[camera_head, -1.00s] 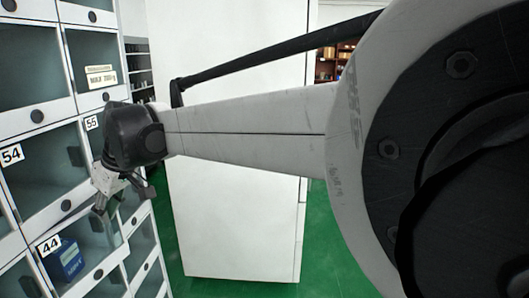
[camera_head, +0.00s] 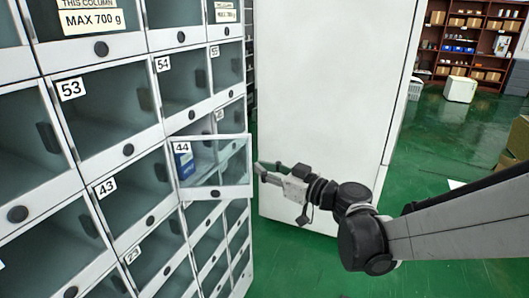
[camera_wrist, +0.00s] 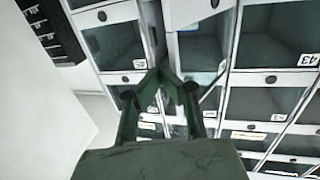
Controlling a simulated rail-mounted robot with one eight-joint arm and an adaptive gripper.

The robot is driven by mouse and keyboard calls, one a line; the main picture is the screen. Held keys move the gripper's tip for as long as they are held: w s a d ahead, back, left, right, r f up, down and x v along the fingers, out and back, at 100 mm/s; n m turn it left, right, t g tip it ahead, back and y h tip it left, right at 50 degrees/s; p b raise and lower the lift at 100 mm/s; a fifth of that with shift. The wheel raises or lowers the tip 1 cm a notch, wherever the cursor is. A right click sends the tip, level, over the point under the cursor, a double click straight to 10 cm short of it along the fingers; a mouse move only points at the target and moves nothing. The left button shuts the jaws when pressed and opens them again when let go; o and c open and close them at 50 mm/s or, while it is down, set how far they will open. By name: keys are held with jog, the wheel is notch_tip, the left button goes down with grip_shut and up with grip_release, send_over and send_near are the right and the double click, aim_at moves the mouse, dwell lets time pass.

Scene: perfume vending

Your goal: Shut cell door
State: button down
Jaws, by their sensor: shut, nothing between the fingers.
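The glass door of cell 44 (camera_head: 234,172) stands swung out from the cabinet front in the head view. It has a white frame, a "44" label and a dark round knob at its lower edge. A blue box (camera_head: 187,165) shows through its glass. My gripper (camera_head: 258,171) is shut and empty, just right of the door's outer edge; whether it touches is unclear. In the wrist view, the fingertips of my gripper (camera_wrist: 160,74) meet in front of the cabinet, and I cannot clearly tell door 44 from its neighbours there.
The cabinet of numbered glass-doored cells (camera_head: 143,142) fills the left. A tall white panel (camera_head: 325,80) stands behind my gripper. Green floor (camera_head: 440,140) is open at the right, with brown shelves (camera_head: 465,45) far back and boxes (camera_head: 514,150) at the right edge.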

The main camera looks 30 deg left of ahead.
jog(key=w+a+p, duration=0.1)
jog(key=w+a, duration=0.1)
jog(key=a, duration=1.1)
jog(key=shift+w+a, duration=0.25)
jog(key=shift+a, duration=0.15)
dwell(1.1)
